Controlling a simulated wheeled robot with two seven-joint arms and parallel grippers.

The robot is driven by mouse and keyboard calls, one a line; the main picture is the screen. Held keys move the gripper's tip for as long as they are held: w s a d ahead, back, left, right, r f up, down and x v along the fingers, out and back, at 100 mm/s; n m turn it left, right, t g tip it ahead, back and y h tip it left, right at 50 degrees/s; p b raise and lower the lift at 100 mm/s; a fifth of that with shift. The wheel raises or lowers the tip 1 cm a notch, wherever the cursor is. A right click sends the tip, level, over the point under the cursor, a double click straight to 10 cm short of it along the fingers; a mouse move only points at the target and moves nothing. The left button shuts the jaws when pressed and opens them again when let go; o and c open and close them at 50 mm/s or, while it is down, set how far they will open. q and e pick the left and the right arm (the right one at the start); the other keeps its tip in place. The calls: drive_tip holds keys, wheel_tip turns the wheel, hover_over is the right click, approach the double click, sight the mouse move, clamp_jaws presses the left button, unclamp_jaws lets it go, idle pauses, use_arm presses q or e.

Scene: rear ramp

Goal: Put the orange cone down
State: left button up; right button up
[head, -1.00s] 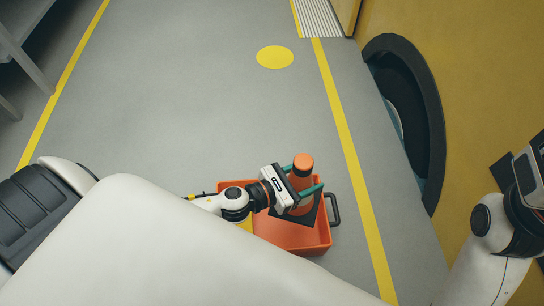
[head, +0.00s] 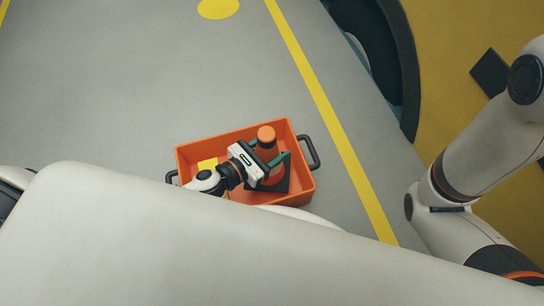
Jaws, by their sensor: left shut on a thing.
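The orange cone (head: 266,135) has a rounded orange top and a dark square base (head: 277,186). My left gripper (head: 270,153) is shut on its upper body, with one teal finger on each side. The cone is upright within the outline of an orange crate (head: 221,143), in its right half. I cannot tell whether the base touches the crate floor. My right arm comes in at the right, but its gripper is out of view.
The crate has dark handles (head: 310,152) at both ends and a yellow item (head: 207,163) inside at left. A yellow floor line (head: 325,110) runs to its right. A dark-rimmed wheel arch (head: 402,70) and yellow surface lie further right.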

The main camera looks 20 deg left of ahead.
use_arm(q)
drive_tip(key=shift+f+b, duration=1.55)
drive_tip(key=shift+f, duration=0.4)
drive_tip(key=shift+r, duration=0.15)
drive_tip(key=o, duration=1.3)
drive_tip(key=shift+f, duration=0.25)
drive_tip(key=o, duration=0.4)
drive_tip(key=shift+r, duration=0.1)
